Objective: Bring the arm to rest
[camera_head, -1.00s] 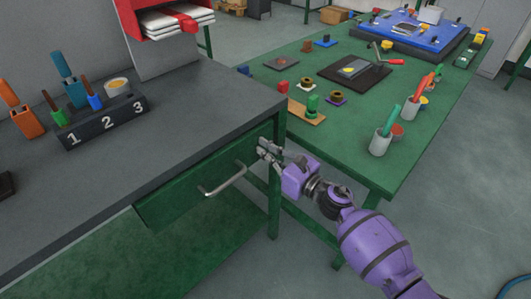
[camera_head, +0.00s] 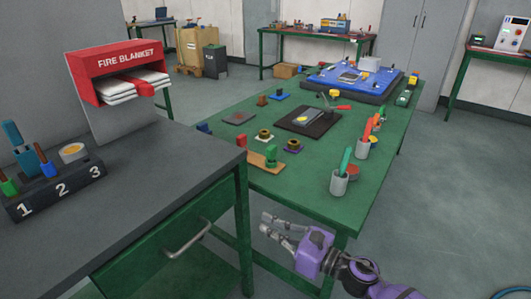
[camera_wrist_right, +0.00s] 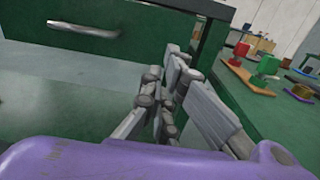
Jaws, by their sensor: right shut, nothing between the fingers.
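My right gripper (camera_head: 266,223) is shut and empty. In the head view it hangs in front of the gap between the grey-topped bench (camera_head: 150,172) and the green table (camera_head: 318,192), below the height of their tops. In the right wrist view its fingers (camera_wrist_right: 178,68) point past the bench's green leg, with the drawer handle (camera_wrist_right: 83,29) to the left and the green table to the right. The green drawer (camera_head: 140,262) with its metal handle (camera_head: 187,239) is left of the gripper, apart from it. My left gripper is not in view.
The bench carries a numbered holder (camera_head: 58,190) with coloured tools. The green table holds a dark plate (camera_head: 308,121), a blue tray (camera_head: 340,84) and a grey cup with a green tool (camera_head: 339,183). Open floor (camera_head: 450,190) lies to the right.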

